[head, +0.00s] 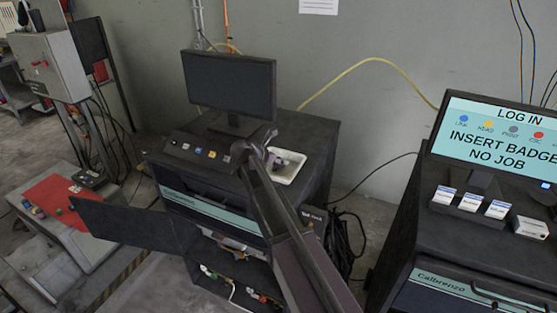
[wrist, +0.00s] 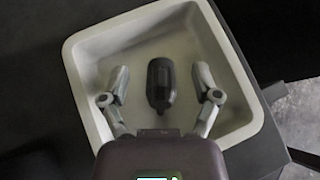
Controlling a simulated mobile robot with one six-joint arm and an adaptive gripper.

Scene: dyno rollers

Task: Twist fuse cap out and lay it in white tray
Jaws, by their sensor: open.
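The white tray (head: 296,168) sits on top of the dark cabinet, and its rim (wrist: 83,95) fills much of the wrist view. A small dark fuse cap (wrist: 161,84) is in the tray, seen between my fingers. My gripper (wrist: 161,95) is open over the tray, with one finger on each side of the cap and a visible gap on both sides. I cannot tell the exact height of the fingertips above the tray floor. In the head view my gripper (head: 262,150) is at the tray's left side, and the cap cannot be made out there.
A control panel (head: 205,150) with coloured buttons and a monitor (head: 230,85) stand left of and behind the tray. The cabinet door (head: 125,222) hangs open at the left. A second station with a lit screen (head: 495,140) is at the right.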

